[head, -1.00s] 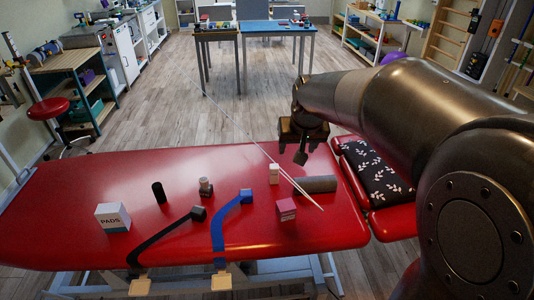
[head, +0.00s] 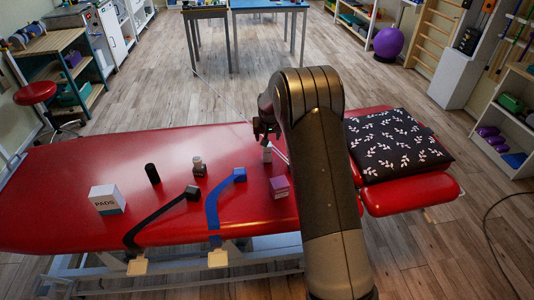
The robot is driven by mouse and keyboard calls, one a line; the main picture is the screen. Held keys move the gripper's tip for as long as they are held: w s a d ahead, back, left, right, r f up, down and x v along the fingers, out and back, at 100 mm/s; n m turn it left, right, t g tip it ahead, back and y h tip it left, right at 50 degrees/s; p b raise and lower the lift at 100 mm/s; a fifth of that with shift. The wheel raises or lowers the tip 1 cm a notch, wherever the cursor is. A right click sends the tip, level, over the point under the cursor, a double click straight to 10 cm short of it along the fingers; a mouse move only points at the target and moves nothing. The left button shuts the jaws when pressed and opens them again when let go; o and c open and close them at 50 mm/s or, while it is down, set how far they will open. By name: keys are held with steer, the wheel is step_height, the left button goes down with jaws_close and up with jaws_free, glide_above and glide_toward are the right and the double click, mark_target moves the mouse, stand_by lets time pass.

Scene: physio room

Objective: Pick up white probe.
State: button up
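A small upright white piece (head: 267,154), which looks like the white probe, stands on the red treatment table (head: 75,170) right of the blue strap. I cannot tell its exact shape. My gripper (head: 266,136) points down just above it, close to its top. The fingers are small and dark, and whether they touch the piece or how far apart they are is not clear. My forearm covers the table to the right of it.
A pink-and-white box (head: 279,187) stands just in front. A blue strap (head: 213,210), black strap (head: 155,222), small bottle (head: 198,167), black cylinder (head: 152,174) and PADS box (head: 107,199) are to the left. A patterned cushion (head: 397,146) lies right of my arm.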

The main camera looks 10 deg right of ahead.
mark_target(267, 150)
steer(key=x, duration=0.6)
steer(key=shift+s+x, duration=0.2)
steer(key=shift+x, duration=1.15)
steer(key=shift+s+x, duration=0.25)
steer(key=shift+x, duration=1.1)
steer(key=shift+f, duration=0.15)
steer(key=c, duration=1.2)
steer(key=shift+o, duration=0.2)
